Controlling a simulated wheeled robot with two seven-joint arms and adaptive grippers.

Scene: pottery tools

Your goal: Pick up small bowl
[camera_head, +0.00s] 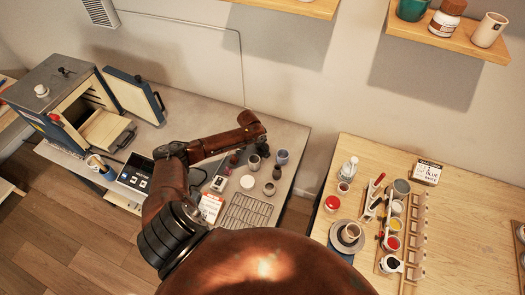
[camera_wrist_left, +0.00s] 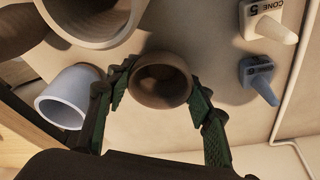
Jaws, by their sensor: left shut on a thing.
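In the left wrist view, a small brown bowl (camera_wrist_left: 162,88), round with a dark hollow, sits between the two green-padded fingers of my left gripper (camera_wrist_left: 161,78). The fingers press on it from both sides, so the gripper is shut on it. In the head view my left arm reaches over the grey worktable (camera_head: 205,130). The fingers and the held bowl cannot be made out clearly there. My right gripper is not in view.
A pale blue cup (camera_wrist_left: 62,97) and a larger round vessel (camera_wrist_left: 92,22) are close to the left finger. An open kiln (camera_head: 70,100) stands at left.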

